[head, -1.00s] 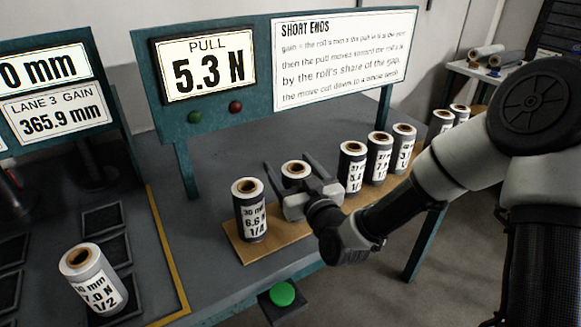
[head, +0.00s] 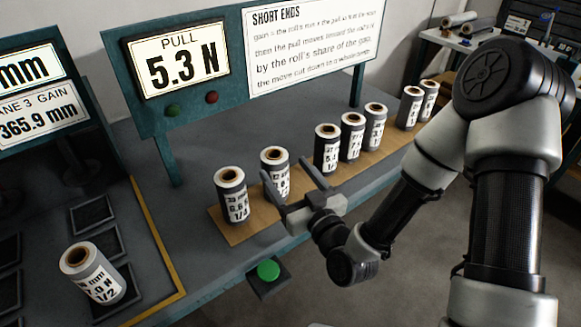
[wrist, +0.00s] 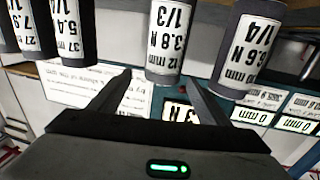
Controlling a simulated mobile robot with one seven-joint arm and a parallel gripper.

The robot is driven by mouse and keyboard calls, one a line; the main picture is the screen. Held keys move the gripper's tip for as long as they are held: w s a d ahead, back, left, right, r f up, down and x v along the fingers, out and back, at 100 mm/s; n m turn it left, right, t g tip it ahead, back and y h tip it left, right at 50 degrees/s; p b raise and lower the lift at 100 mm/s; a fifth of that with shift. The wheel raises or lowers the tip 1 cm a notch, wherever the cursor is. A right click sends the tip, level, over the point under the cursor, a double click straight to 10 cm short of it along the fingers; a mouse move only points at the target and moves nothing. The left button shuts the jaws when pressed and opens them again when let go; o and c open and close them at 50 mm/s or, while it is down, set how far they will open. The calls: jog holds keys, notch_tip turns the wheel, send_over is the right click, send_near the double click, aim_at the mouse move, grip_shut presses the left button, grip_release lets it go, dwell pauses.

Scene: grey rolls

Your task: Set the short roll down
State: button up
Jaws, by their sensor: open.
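A grey roll (head: 275,172) with a white label stands upright on the brown board (head: 231,228), second from the left. A roll marked 6.6 N and 1/4 (head: 231,196) stands at the board's left end. Which one is the short roll I cannot tell by height.
Several more rolls (head: 351,137) stand along the board to the right. Another roll (head: 94,272) stands on a dark pad at the left. A green button (head: 268,270) sits at the bench's front edge. A pull display (head: 176,62) reads 5.3 N.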

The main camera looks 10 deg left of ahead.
jog(key=s+p, duration=0.1)
jog(key=p, duration=0.1)
jog(key=s+d+p, duration=0.1)
jog(key=p, duration=0.2)
jog(key=shift+f, duration=0.2)
